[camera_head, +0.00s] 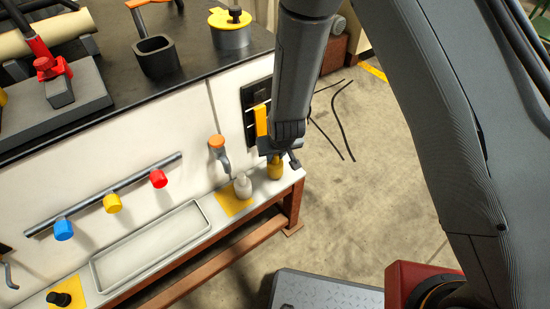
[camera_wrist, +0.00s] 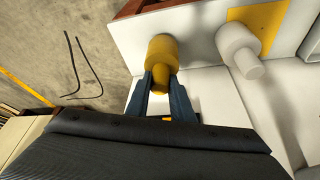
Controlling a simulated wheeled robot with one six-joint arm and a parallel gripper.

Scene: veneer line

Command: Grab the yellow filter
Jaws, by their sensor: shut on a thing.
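The yellow filter (camera_wrist: 162,52) is a stubby cylinder with a narrower neck. In the wrist view its neck lies between the two fingers of my gripper (camera_wrist: 164,88), which are shut on it. In the head view the yellow filter (camera_head: 275,170) stands near the right end of the white ledge, and my gripper (camera_head: 279,155) reaches it from above. I cannot tell whether its base touches the ledge. My gripper partly hides its neck.
A white filter (camera_head: 242,186) stands beside it on a yellow pad (camera_head: 232,203). An orange-topped tap (camera_head: 217,143) is on the wall behind. Blue, yellow and red knobs (camera_head: 158,179) sit on a bar to the left, above an empty tray (camera_head: 150,245). Floor at right is mostly clear.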

